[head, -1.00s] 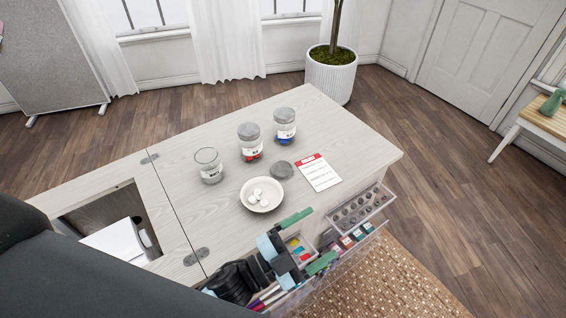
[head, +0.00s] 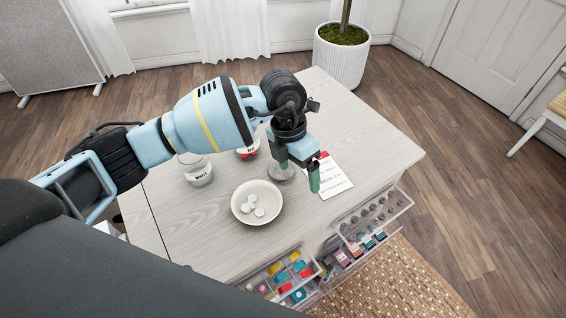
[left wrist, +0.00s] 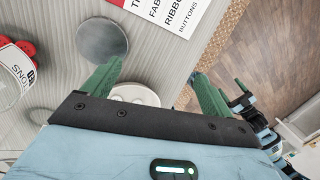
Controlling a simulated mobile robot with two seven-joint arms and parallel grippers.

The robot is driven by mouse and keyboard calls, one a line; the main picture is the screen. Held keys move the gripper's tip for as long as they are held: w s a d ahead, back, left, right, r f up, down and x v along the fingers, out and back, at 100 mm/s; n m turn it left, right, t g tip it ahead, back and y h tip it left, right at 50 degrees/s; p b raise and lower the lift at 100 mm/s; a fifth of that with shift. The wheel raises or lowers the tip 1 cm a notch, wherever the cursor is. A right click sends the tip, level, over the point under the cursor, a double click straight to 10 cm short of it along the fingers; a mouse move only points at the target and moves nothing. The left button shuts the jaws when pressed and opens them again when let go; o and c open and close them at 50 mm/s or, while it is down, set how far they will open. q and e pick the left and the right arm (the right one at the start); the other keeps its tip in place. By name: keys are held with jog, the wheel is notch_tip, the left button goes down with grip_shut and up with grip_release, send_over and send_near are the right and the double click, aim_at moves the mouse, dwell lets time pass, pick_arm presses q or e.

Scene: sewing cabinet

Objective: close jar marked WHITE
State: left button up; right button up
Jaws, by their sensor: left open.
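The jar marked WHITE (head: 196,170) is a clear glass jar with a white label. It stands upright and uncovered at the left of the tabletop, just below my arm. A round grey lid (head: 284,174) lies flat on the table, partly hidden by my gripper; it also shows in the left wrist view (left wrist: 102,41), beyond the left finger. My left gripper (head: 308,178) is open and empty, pointing down above the table by the lid and the card. Its green fingers are spread in the left wrist view (left wrist: 155,83).
A white bowl (head: 240,209) with several white pieces stands in front of the lid. A red-topped card (head: 335,183) lies right of it. A jar with red contents (head: 247,152) is partly behind my arm. Open clear drawers (head: 318,272) stick out in front.

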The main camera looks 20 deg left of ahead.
aim_at(277, 175)
pick_arm(q)
jog(key=w+a+y, duration=0.1)
jog(key=w+a+r, duration=0.1)
jog(key=a, duration=0.1)
jog(key=w+a+r+t+y, duration=0.1)
jog(key=w+a, duration=0.1)
jog(key=shift+r+n+y, duration=0.2)
jog(key=shift+n+y, duration=0.1)
jog(key=shift+f, duration=1.3)
jog(key=shift+d, duration=0.1)
jog(key=shift+f, duration=0.15)
jog(key=f, duration=0.5)
jog(key=shift+a, duration=0.25)
